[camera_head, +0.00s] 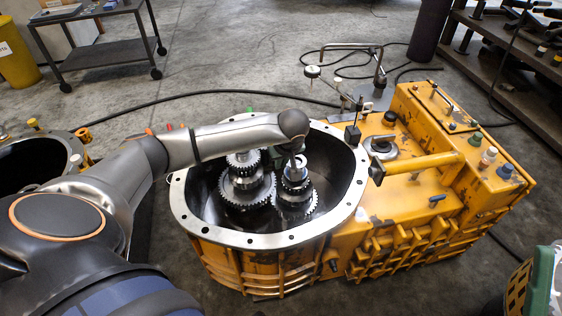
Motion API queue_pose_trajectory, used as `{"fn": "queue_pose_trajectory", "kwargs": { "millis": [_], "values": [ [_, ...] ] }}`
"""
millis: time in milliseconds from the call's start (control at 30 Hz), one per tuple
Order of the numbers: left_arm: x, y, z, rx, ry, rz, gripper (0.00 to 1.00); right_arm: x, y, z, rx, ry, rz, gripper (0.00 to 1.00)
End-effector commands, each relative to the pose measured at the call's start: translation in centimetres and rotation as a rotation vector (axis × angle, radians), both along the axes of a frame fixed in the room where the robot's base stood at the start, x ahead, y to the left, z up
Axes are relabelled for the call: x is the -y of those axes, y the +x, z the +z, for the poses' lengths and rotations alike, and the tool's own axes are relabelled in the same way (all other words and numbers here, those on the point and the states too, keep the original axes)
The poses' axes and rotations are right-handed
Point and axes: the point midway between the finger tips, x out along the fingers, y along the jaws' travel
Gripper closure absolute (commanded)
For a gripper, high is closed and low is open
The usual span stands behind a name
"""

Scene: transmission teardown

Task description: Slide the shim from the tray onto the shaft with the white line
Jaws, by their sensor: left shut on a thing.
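My left arm comes in from the left over the open orange gearbox housing (177,206). My left gripper (293,160) points down at the top of the right-hand gear shaft (296,186) and is shut on a thin, pale ring, which looks like the shim. The ring is small and partly hidden by the gripper, so I cannot tell whether it is around the shaft or just above it. A second gear shaft (247,183) stands to the left, partly under my arm. I cannot make out a white line on either shaft. My right gripper is not in view.
The housing's pale rim surrounds both shafts. A dial gauge stand (377,92) is on the housing behind them. An orange gearbox section (450,160) with caps and a pipe extends right. A wheeled cart (103,54) stands at the back left.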

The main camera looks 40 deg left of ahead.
Motion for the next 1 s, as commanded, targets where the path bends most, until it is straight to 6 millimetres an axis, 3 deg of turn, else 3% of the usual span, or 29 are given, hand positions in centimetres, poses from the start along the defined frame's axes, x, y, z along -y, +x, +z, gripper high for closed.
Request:
{"fn": "queue_pose_trajectory", "kwargs": {
  "millis": [1000],
  "values": [
    [0.0,0.0,-2.7,0.0,0.0,0.001,1.0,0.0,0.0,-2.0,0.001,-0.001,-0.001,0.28]
  ]
}}
